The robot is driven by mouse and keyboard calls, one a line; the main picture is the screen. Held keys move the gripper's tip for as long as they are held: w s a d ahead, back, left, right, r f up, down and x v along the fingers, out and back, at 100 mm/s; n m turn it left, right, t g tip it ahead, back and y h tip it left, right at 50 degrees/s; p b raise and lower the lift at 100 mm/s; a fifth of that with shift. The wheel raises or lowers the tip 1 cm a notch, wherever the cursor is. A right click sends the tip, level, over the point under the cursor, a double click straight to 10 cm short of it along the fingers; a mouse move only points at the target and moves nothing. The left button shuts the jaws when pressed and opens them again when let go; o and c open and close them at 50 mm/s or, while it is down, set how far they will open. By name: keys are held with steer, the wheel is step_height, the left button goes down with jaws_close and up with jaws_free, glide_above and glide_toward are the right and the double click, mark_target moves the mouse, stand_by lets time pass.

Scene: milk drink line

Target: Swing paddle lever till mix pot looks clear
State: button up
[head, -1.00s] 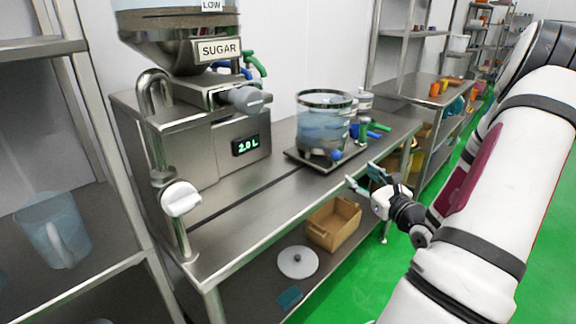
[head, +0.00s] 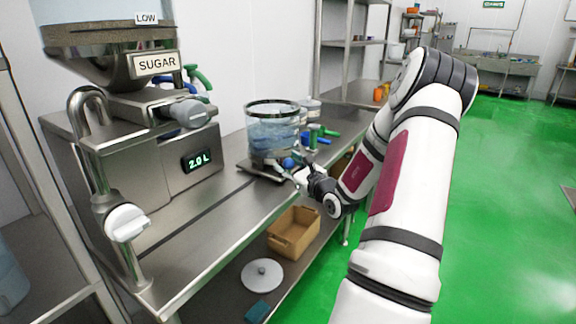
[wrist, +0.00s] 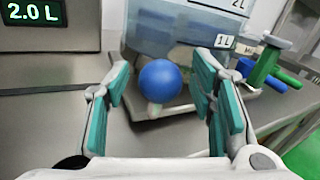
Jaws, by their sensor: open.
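The mix pot (head: 272,128) is a clear vessel with a dark rim, standing on a dark base plate on the steel bench. It holds bluish, cloudy-looking liquid and shows 1 L and 2 L marks in the wrist view (wrist: 185,32). A blue ball knob (wrist: 160,81) on a short pale stem sits low at the pot's front; I take it for the paddle lever's end. It also shows in the head view (head: 289,163). My gripper (wrist: 160,100) is open, with teal finger pads on either side of the knob in the picture. I cannot tell whether they touch it.
A sugar hopper (head: 105,62) over a steel unit with a 2.0 L display (head: 198,160) stands left of the pot. Green and blue handled tools (head: 318,134) lie right of it. A tan bin (head: 293,232) and round lid (head: 262,275) sit on the lower shelf.

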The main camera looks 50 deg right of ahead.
steer(key=shift+w+d, duration=0.1)
steer(key=shift+w, duration=0.1)
jaws_close()
